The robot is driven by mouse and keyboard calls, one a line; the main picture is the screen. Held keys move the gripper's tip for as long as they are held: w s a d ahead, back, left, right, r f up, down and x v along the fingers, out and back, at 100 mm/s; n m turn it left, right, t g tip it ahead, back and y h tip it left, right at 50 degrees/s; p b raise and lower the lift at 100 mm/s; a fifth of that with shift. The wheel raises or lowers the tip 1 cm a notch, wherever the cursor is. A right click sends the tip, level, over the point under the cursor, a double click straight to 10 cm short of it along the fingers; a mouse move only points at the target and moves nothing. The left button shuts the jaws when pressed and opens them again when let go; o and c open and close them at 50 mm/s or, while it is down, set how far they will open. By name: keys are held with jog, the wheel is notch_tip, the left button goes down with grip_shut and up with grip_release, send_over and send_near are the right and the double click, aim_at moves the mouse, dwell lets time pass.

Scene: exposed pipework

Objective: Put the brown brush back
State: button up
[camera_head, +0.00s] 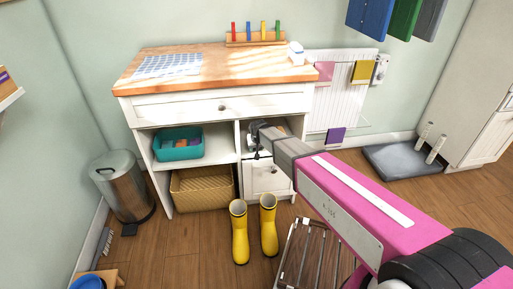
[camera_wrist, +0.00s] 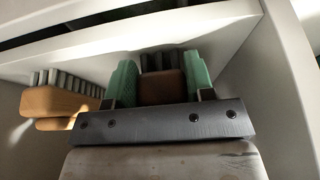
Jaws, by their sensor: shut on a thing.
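The brown brush (camera_wrist: 162,88) is a dark brown block with dark bristles on its far side. In the wrist view my gripper (camera_wrist: 160,82) is shut on it, with a green pad against each side. In the head view my gripper (camera_head: 258,136) is at the right open compartment of the white cabinet (camera_head: 222,105); the brown brush is hard to make out there. In the wrist view a light wooden brush (camera_wrist: 55,103) with grey bristles lies to the left of my gripper, inside the white compartment. A gap separates the two brushes.
A teal bin (camera_head: 178,145) stands in the left compartment, with a wicker basket (camera_head: 203,188) below. A white drawer (camera_head: 266,176) is under the right compartment. Yellow boots (camera_head: 240,232) and a wire rack (camera_head: 308,250) stand on the floor in front.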

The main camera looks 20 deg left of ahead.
jog(key=o, duration=0.8)
jog(key=shift+f, duration=0.15)
jog(key=shift+o, duration=0.2)
jog(key=shift+s+d+r, duration=0.1)
jog(key=shift+s+r, duration=0.05)
jog(key=shift+r, duration=0.4)
jog(key=s+d, duration=0.6)
jog(key=s, duration=0.5)
jog(key=s+d+r+m+g, duration=0.1)
jog(key=d+r+m, duration=0.1)
jog(key=d, duration=1.3)
jog(key=s+d+r+m+g+h, duration=0.1)
jog(key=d+r+m, duration=0.1)
jog(key=d, duration=1.4)
jog(key=s+d+r+m+g+h, duration=0.1)
jog(key=d+r, duration=0.2)
jog(key=d, duration=1.2)
jog(key=shift+s+d+m+g, duration=0.35)
jog(key=shift+m+g, duration=0.05)
